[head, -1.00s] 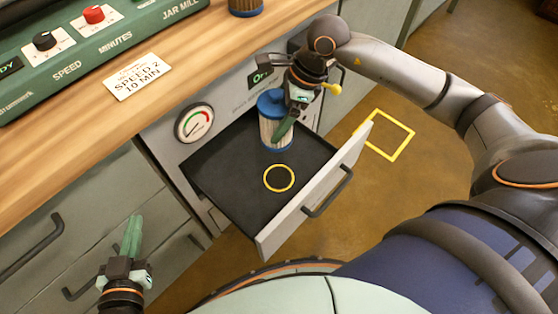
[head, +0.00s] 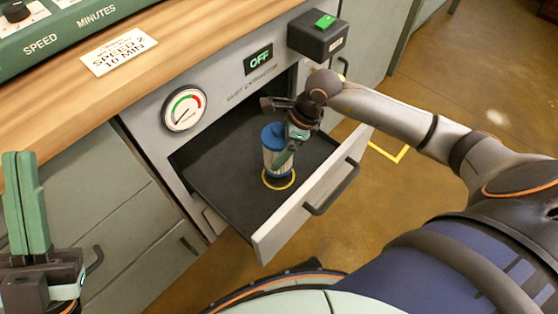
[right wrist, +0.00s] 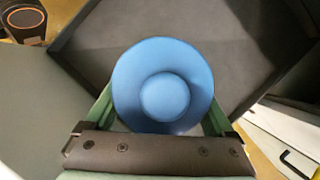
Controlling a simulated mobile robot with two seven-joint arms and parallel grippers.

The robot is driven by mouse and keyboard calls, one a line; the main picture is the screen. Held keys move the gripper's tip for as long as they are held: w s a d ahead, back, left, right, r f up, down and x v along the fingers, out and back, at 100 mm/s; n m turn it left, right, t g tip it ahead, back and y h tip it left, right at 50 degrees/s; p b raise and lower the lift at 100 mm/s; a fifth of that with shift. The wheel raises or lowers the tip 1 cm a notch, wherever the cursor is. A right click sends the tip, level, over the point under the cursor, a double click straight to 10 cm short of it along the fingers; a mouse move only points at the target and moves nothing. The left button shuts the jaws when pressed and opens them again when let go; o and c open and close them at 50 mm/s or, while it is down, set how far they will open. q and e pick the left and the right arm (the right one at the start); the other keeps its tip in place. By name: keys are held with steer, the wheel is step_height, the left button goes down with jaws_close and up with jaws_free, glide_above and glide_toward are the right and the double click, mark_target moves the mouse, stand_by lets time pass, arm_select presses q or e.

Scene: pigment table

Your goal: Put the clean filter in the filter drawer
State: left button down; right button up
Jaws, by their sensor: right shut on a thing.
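The filter (head: 269,158), a pale cylinder with blue ends, is upright inside the open filter drawer (head: 225,192). My right gripper (head: 284,152) is shut on it from the side. The filter's base is over the yellow ring (head: 290,182) marked on the drawer floor; I cannot tell whether it touches the floor. In the right wrist view the filter's round blue top (right wrist: 165,95) sits between the two green fingers. My left gripper (head: 24,205) is at the far left, its green fingers together and empty, away from the drawer.
The drawer's raised front panel (head: 315,195) with a dark handle faces me. Above are a gauge (head: 184,108), a display reading OFF (head: 258,59) and a black box with a green switch (head: 318,35). A card (head: 118,51) lies on the wooden counter.

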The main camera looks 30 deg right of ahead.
steer(key=shift+f+b, duration=0.65)
steer(key=shift+f, duration=1.7)
steer(key=shift+f, duration=0.15)
steer(key=o, duration=1.3)
